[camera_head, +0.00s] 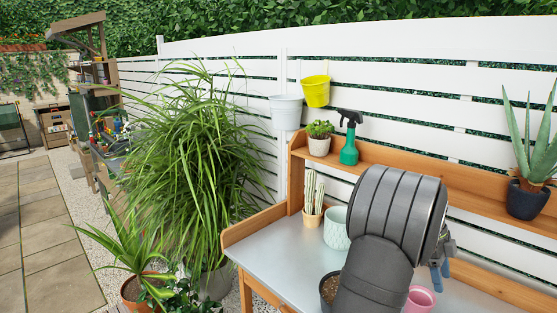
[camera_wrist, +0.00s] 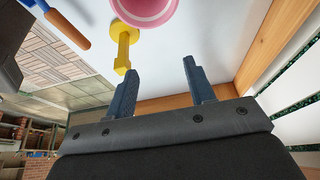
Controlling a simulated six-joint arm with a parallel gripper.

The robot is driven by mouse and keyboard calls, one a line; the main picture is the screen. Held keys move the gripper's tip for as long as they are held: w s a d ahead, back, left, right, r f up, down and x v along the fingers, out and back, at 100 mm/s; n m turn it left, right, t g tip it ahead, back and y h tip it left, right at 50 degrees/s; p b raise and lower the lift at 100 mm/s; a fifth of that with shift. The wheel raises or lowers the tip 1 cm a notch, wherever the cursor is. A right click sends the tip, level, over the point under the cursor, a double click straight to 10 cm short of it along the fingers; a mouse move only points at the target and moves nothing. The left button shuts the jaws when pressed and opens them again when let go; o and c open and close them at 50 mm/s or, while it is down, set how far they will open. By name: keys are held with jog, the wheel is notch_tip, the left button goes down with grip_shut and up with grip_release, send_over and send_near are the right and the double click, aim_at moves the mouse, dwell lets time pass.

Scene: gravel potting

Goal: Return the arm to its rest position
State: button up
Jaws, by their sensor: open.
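My gripper (camera_head: 440,272) is over the right part of the potting bench, mostly behind my dark grey arm. In the wrist view my gripper (camera_wrist: 160,68) has its two blue-grey fingers apart, with nothing between them. A pink pot (camera_head: 419,301) stands on the bench beside it; its pink rim also shows in the wrist view (camera_wrist: 150,22). A yellow-handled tool (camera_wrist: 124,50) lies between that pot and one fingertip; I cannot tell whether they touch. My arm is bent over the bench and hides part of it.
A green spray bottle (camera_head: 349,152) and aloe (camera_head: 528,196) stand on the shelf.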

jog(key=s+a+f, duration=0.1)
jog(key=s+a, duration=0.1)
jog(key=s, duration=1.3)
jog(key=s+a+f, duration=0.2)
jog(key=s, duration=1.2)
jog(key=w+f, duration=0.2)
jog(key=w, duration=0.1)
jog(key=w+f, duration=0.2)
jog(key=w, duration=0.1)
jog(key=w+f, duration=0.2)
jog(key=w, duration=0.2)
jog(key=shift+a+f, duration=0.3)
jog(key=shift+f, duration=0.05)
jog(key=shift+w+f, duration=0.45)
jog(key=shift+w, duration=0.05)
